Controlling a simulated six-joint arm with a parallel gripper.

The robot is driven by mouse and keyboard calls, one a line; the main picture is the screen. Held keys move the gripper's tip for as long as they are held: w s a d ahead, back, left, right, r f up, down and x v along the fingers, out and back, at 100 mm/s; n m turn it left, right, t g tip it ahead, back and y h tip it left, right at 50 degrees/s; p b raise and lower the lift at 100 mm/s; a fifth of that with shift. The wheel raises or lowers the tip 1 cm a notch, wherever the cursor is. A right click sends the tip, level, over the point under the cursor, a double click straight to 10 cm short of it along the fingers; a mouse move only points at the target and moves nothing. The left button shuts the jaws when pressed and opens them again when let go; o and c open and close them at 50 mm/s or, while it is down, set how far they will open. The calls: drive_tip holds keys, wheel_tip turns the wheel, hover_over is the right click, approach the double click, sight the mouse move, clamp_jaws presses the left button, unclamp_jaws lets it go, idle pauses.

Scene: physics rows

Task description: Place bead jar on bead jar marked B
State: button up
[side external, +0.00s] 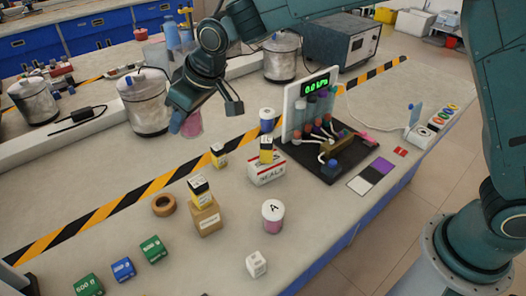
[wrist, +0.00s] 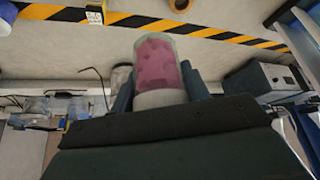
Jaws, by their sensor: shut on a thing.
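My gripper (side external: 207,112) is shut on a clear bead jar with pink beads (side external: 192,124), held above the bench near a metal pot. In the wrist view the jar (wrist: 158,62) stands out between the two fingers of my gripper (wrist: 158,92), its pale end toward the palm. No letter on it can be read. Another bead jar (side external: 273,214), with pink contents and a white lid marked A, stands upright on the front of the bench, apart from my gripper. I see no letter B on any jar.
Metal pots (side external: 145,103) stand behind the striped tape. A cardboard box (side external: 206,216) with a yellow-black block on top, a white box (side external: 267,168), a tape ring (side external: 164,205), a white cube (side external: 256,263) and a gauge panel (side external: 308,105) surround jar A. Bare bench lies between them.

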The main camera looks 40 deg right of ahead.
drive_tip(key=w+d+r+m+h, duration=0.1)
drive_tip(key=w+d+m, duration=0.1)
drive_tip(key=w+d, duration=0.4)
drive_tip(key=w+d+r+m+h, duration=0.1)
drive_tip(key=w+d+m, duration=0.2)
drive_tip(key=d, duration=0.5)
drive_tip(key=m+h, duration=0.3)
drive_tip(key=m, duration=0.3)
hover_over(266, 110)
wheel_tip(266, 110, down, 13)
drive_tip(key=shift+d+r, duration=0.15)
drive_tip(key=shift+r, duration=0.05)
drive_tip(key=shift+f, duration=0.1)
drive_tip(key=shift+f, duration=2.05)
drive_tip(key=shift+f+h, duration=0.1)
drive_tip(key=shift+h, duration=0.2)
drive_tip(key=o, duration=1)
drive_tip(key=shift+o, duration=0.2)
